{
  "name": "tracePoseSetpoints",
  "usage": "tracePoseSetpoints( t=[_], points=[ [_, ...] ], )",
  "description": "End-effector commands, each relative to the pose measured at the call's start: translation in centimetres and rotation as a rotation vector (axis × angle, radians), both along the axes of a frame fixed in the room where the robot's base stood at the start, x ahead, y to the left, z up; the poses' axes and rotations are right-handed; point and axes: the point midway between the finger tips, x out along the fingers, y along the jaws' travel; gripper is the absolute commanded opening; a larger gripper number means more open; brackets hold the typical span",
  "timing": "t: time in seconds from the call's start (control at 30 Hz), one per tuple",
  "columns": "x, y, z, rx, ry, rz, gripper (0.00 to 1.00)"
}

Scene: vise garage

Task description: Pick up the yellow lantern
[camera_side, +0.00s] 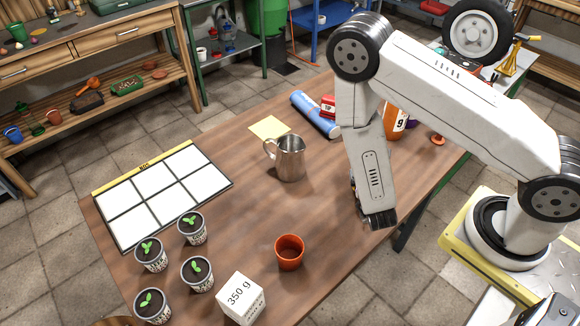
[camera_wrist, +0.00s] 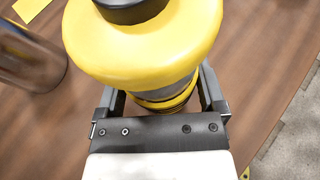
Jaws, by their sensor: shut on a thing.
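The yellow lantern (camera_wrist: 144,45) fills the upper middle of the wrist view, with a dark cap on top and a grey band below its wide yellow top. My gripper (camera_wrist: 165,95) is shut on it, with one finger on each side of the body below the wide top. The lantern's lower part is mostly hidden by its own top and my gripper. In the side view my gripper is largely hidden behind my arm's last link, and the lantern cannot be made out there. I cannot tell whether the lantern touches the table.
A steel mug (camera_side: 290,160) stands left of my arm. A terracotta pot (camera_side: 289,252), a white 350 g box (camera_side: 241,299) and several seedling cups (camera_side: 197,273) are at the front. A blue roll (camera_side: 315,114) lies behind. A white gridded board (camera_side: 163,193) lies at left.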

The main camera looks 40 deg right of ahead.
Motion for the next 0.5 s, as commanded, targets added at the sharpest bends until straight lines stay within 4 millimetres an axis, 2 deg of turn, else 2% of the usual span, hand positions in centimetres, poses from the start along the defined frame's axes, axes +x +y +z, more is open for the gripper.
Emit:
tracePoseSetpoints(
  t=[0.5],
  points=[
    [0.1,0.0,5.5,0.0,-0.005,-0.002,0.08]
  ],
)
